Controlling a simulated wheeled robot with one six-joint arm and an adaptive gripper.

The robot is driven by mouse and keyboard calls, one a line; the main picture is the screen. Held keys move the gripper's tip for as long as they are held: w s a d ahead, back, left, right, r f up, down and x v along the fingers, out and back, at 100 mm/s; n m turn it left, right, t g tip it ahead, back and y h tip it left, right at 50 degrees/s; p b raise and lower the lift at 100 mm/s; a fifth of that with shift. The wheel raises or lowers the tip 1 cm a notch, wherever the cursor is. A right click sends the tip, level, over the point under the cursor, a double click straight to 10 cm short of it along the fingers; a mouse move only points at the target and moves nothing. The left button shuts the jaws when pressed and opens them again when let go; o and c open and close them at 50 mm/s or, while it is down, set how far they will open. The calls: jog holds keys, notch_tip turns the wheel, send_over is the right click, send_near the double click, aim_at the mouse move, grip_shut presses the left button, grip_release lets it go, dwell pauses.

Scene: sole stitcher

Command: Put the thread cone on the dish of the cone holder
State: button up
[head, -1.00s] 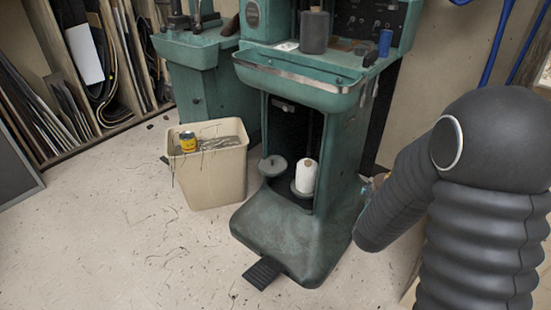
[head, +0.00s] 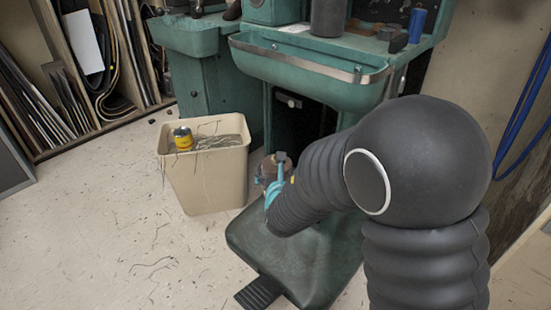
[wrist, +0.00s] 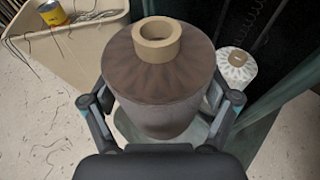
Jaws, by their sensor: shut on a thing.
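The thread cone (wrist: 165,85) is brown with a tan tube end on top. It stands upright between the fingers of my gripper (wrist: 160,108), which is shut on it. In the head view the cone (head: 266,168) shows partly behind my gripper (head: 273,185), at the left side of the machine's lower opening. The cone holder's empty dish is hidden in both current views, behind my arm in the head view and behind the cone in the wrist view. I cannot tell whether the cone touches it.
A white thread cone (wrist: 236,68) stands close to the right of the held cone. A beige bin (head: 205,175) with thread scraps and a yellow can (head: 183,139) is at left. The green machine's tray (head: 305,70) overhangs the opening; its base (head: 310,260) and pedal are below.

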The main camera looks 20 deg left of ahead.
jog(key=w+a, duration=0.1)
jog(key=w, duration=0.3)
jog(key=w+a, duration=0.2)
jog(key=w, duration=0.3)
jog(key=w+a, duration=0.2)
jog(key=w, duration=0.3)
jog(key=shift+w+a, duration=0.15)
jog(key=shift+a, duration=0.1)
jog(key=shift+w, duration=0.1)
jog(key=shift+f, duration=1.75)
jog(key=shift+f+b, duration=0.2)
jog(key=shift+b, duration=0.2)
jog(key=o, duration=1.1)
jog(key=shift+o, duration=0.2)
